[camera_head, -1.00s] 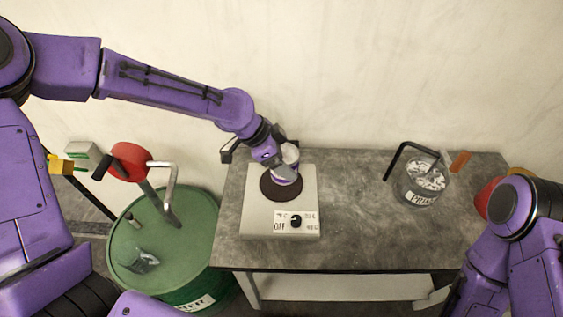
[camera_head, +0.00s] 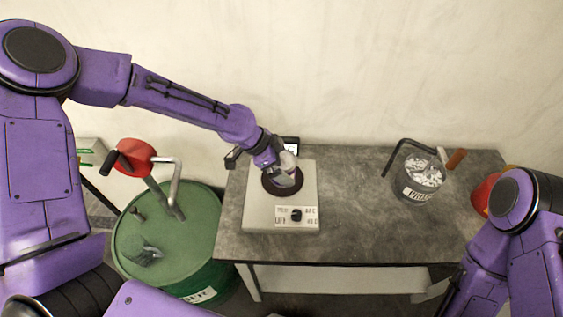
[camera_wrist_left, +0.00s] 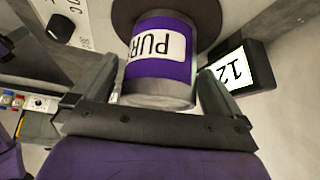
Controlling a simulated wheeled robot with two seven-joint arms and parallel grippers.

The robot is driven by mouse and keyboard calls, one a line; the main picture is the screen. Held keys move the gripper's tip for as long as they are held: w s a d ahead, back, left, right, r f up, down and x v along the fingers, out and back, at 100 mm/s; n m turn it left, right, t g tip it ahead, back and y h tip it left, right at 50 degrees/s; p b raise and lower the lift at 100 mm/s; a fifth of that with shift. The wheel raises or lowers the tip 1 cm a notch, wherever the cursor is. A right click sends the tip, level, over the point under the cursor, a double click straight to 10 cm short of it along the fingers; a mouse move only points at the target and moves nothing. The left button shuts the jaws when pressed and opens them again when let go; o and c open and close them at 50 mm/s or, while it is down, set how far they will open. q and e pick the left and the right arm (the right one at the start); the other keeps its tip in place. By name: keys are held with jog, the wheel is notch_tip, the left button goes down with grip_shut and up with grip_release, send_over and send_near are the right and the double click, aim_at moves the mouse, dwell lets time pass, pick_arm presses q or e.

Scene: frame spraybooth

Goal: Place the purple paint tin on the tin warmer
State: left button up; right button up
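The purple paint tin (camera_wrist_left: 160,75), with a white label and grey rims, shows in the left wrist view. It stands over the dark round plate of the tin warmer (camera_wrist_left: 185,12) and appears to rest on it. In the head view the tin (camera_head: 287,172) is partly hidden by my left gripper (camera_head: 280,167). The warmer (camera_head: 258,212) is a pale box with a front knob. My left gripper's fingers (camera_wrist_left: 158,85) are on either side of the tin, with narrow gaps showing; it looks slightly open. My right arm is at the right edge; its gripper is out of sight.
A small black display (camera_wrist_left: 235,70) stands behind the warmer. A clear-topped pot (camera_head: 422,180) with a brush and a bent black handle sits on the right of the grey table (camera_head: 355,225). A green drum (camera_head: 190,245) stands left. The table's middle is clear.

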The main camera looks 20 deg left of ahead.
pick_arm(q)
jog(key=v, duration=1.2)
jog(key=shift+b, duration=0.45)
jog(key=shift+r, duration=0.15)
dwell(1.0)
